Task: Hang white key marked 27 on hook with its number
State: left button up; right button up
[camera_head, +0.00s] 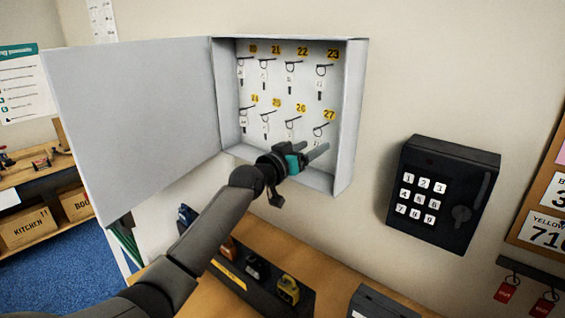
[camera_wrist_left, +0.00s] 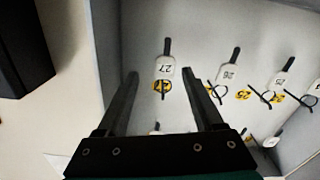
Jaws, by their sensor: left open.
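The white key marked 27 (camera_wrist_left: 165,68) has a white tag and a dark shaft. Its ring is at the hook by the yellow 27 label (camera_wrist_left: 162,88), and it appears to hang there. In the head view the 27 label (camera_head: 329,115) is at the lower right of the open key cabinet (camera_head: 353,110). My left gripper (camera_head: 321,151) is open just below and in front of that hook. In the left wrist view, which looks upside down, the key shows between the two spread fingers (camera_wrist_left: 160,76), with no finger visibly touching it. My right gripper is not in view.
The cabinet door (camera_head: 135,120) stands open to the left. Several other tagged keys, such as the one marked 26 (camera_wrist_left: 229,73), hang on neighbouring hooks. A black keypad box (camera_head: 440,195) is on the wall to the right. A dark tray (camera_head: 245,275) lies on the wooden surface below.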

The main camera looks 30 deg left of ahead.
pick_arm(q)
jog(key=s+a+b, duration=0.1)
jog(key=s, duration=1.1)
jog(key=shift+s+a, duration=0.15)
jog(key=shift+a, duration=0.2)
